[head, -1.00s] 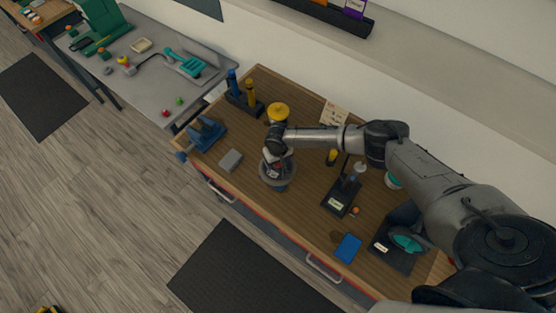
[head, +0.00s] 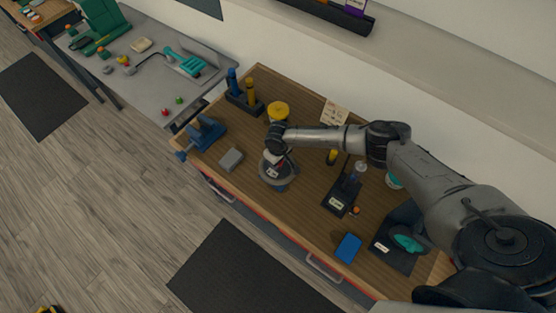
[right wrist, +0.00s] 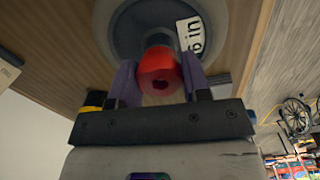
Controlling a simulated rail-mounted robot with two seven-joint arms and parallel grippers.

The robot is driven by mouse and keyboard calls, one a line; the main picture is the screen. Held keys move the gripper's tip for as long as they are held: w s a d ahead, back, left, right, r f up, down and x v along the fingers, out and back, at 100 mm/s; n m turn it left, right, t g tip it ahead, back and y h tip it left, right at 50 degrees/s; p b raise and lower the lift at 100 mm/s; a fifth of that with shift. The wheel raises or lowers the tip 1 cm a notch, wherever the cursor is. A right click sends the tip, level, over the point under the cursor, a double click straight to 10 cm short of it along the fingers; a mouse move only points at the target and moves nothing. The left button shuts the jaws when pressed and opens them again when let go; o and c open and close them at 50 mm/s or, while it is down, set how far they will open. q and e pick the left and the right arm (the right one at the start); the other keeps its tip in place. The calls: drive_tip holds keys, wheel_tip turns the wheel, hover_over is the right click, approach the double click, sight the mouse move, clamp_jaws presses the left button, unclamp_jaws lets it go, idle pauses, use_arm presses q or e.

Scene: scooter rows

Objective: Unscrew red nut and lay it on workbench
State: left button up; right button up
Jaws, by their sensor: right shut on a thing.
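The red nut (right wrist: 160,72) shows in the right wrist view with a dark hole in its near face. My right gripper (right wrist: 160,80) is shut on it, one purple finger on each side. Behind the nut is a round grey fixture (right wrist: 126,30) with a white label that reads in part "in". I cannot tell how far the nut is threaded on. In the head view my right gripper (head: 277,158) is over the grey fixture (head: 270,181) on the wooden workbench (head: 300,205); the nut is hidden there. My left gripper is not in view.
A blue vise (head: 204,133), a grey block (head: 231,160) and a yellow-topped item (head: 278,111) stand near the fixture. A black stand (head: 342,194), a blue box (head: 348,248) and a black base with a teal part (head: 408,243) are farther right. Bare wood lies between them.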

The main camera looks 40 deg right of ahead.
drive_tip(key=n+b, duration=0.1)
drive_tip(key=n, duration=0.4)
drive_tip(key=shift+f+n, duration=0.1)
drive_tip(key=shift+n, duration=0.2)
drive_tip(key=n, duration=0.4)
drive_tip(key=shift+b, duration=0.4)
drive_tip(key=n+b, duration=0.1)
drive_tip(key=n, duration=0.7)
drive_tip(key=o, duration=1)
